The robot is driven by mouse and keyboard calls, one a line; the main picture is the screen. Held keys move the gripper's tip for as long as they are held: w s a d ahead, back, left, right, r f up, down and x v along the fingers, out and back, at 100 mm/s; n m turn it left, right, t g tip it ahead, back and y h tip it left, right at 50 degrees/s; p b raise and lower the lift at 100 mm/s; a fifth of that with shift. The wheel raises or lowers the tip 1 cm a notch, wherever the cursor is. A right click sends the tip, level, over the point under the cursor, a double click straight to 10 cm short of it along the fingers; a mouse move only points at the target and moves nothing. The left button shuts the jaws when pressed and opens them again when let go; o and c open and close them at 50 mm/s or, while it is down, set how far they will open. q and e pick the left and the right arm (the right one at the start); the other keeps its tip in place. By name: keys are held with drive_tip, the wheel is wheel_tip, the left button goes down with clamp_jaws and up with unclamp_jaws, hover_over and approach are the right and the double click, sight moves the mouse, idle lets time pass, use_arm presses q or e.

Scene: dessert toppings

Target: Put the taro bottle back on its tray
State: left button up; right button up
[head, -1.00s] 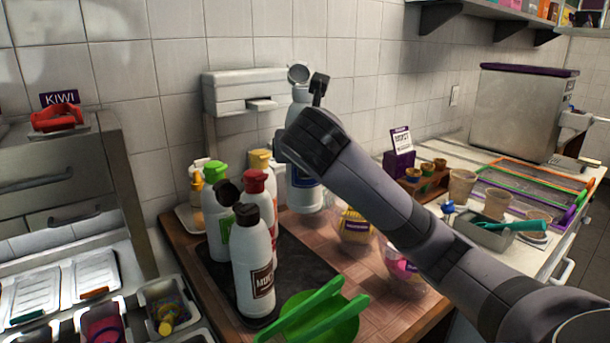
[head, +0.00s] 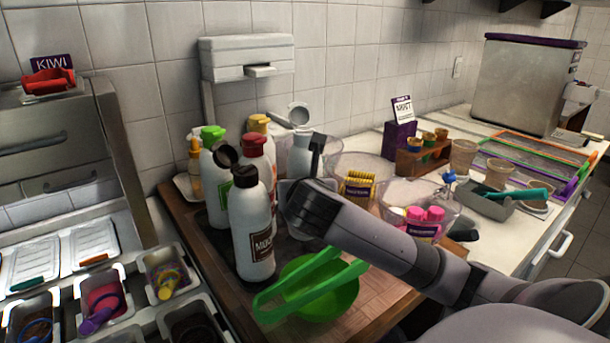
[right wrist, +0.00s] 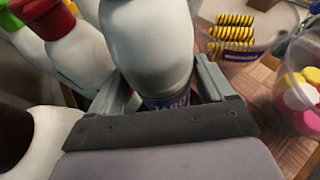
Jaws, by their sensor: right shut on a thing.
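The taro bottle (head: 301,158) is white with a grey cap and stands roughly upright behind my right gripper (head: 300,195) in the head view. The gripper is shut on the bottle's body (right wrist: 150,45); in the right wrist view one finger lies on each side, with part of a purple label showing between them. The dark tray (head: 287,250) holds other bottles at the left. The taro bottle is at the tray's back right side, but its base is hidden, so I cannot tell whether it touches the tray. My left gripper is not in view.
Brown-capped (head: 250,225), red-capped (head: 257,150), green-capped (head: 213,160) and yellow-capped (head: 259,126) bottles stand close by on the left. A green bowl (head: 335,300) with green tongs is in front. Clear tubs of yellow (head: 358,187) and pink (head: 425,213) items are on the right.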

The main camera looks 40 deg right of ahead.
drive_tip(key=shift+f+b, duration=0.3)
drive_tip(key=shift+f, duration=1.4)
drive_tip(key=o, duration=0.9)
drive_tip(key=shift+f, duration=0.25)
drive_tip(key=shift+a, duration=0.1)
drive_tip(key=shift+s+a+r, duration=0.1)
drive_tip(key=shift+s+r, duration=0.1)
drive_tip(key=p+v, duration=0.1)
drive_tip(key=v, duration=1)
drive_tip(key=shift+s+a+r, duration=0.1)
drive_tip(key=shift+s+a, duration=0.05)
drive_tip(key=shift+s, duration=0.05)
